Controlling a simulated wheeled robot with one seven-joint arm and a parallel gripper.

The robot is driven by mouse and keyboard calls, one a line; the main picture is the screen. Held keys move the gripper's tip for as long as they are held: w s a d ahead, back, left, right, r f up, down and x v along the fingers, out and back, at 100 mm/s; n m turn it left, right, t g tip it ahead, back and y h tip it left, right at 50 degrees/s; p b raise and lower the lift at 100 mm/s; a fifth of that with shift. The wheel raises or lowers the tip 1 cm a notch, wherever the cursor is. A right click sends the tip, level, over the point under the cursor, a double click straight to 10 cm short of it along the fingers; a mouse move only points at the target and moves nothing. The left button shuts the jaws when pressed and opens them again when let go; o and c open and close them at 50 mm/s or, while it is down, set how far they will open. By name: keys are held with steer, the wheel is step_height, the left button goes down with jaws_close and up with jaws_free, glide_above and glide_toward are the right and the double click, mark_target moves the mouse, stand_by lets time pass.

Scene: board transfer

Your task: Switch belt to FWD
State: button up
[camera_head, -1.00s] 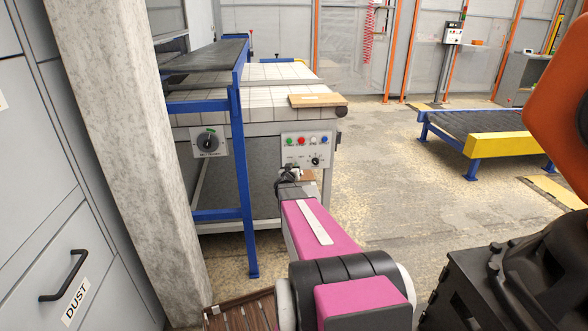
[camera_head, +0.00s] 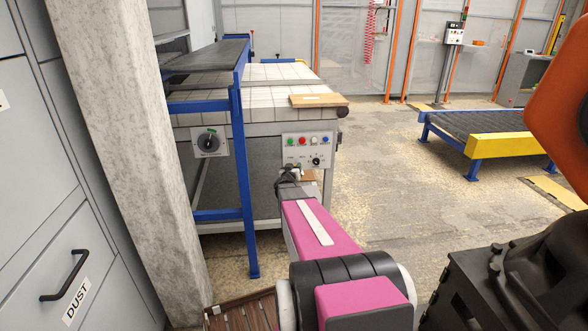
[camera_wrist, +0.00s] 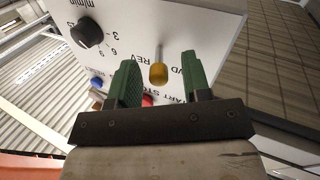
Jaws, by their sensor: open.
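The control panel (camera_head: 307,148) is a light grey box on the front of the belt machine. In the wrist view, the belt switch is a metal toggle lever with a yellow tip (camera_wrist: 158,74), between printed letters "REV" and a partly covered "VD". Which way the lever leans is hard to tell. My gripper (camera_wrist: 160,62) has green fingers, open, one on each side of the lever with visible gaps. In the head view my gripper (camera_head: 288,174) is at the panel's lower left and hides the switch.
A black dial (camera_wrist: 88,33) and coloured buttons, including a red one (camera_wrist: 147,100), are close to the fingers. A blue frame post (camera_head: 241,180) stands left of my arm. A wooden board (camera_head: 318,100) lies on the machine's top.

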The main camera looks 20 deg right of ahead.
steer(key=v, duration=1)
steer(key=shift+s+a, duration=0.25)
steer(key=shift+s, duration=0.1)
